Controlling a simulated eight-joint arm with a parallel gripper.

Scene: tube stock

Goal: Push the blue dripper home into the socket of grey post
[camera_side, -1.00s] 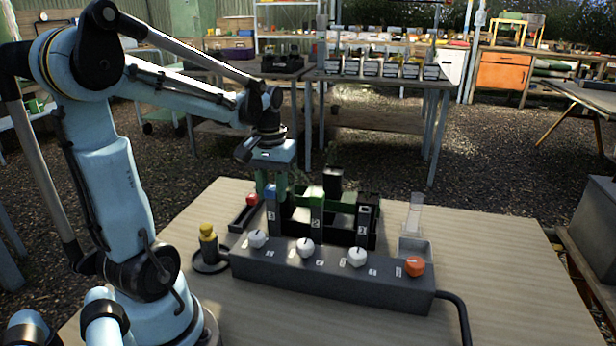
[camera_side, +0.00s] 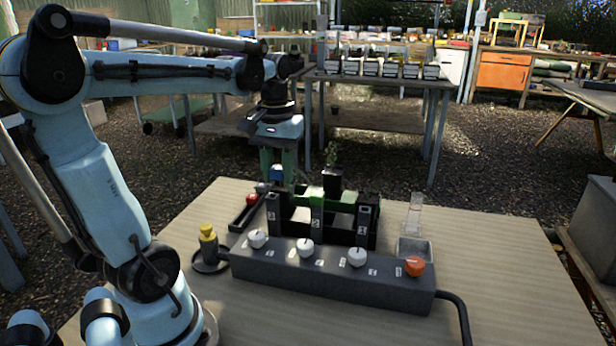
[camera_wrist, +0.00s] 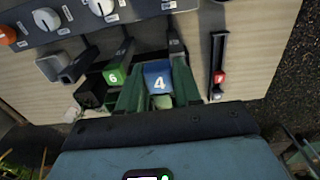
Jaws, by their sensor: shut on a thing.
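The blue dripper (camera_side: 277,172) is between the fingers of my gripper (camera_side: 278,176), which is shut on it. In the wrist view the blue dripper (camera_wrist: 158,76) shows a white 4 on its face. It hangs above and behind the leftmost dark grey post (camera_side: 272,213), labelled 3, apart from it in the side view. Two more dark grey posts, the middle one (camera_side: 317,222) and the right one (camera_side: 363,225), stand to its right. A green dripper (camera_side: 318,198) is at the middle post; the wrist view shows a 6 on it (camera_wrist: 115,74). The sockets are not clearly visible.
A grey control box (camera_side: 330,275) with white knobs and an orange knob (camera_side: 414,266) lies in front of the posts. A narrow dark tray (camera_side: 245,217) with a red piece (camera_side: 252,199) is at left. A clear tube (camera_side: 414,214) stands right. The table's right side is clear.

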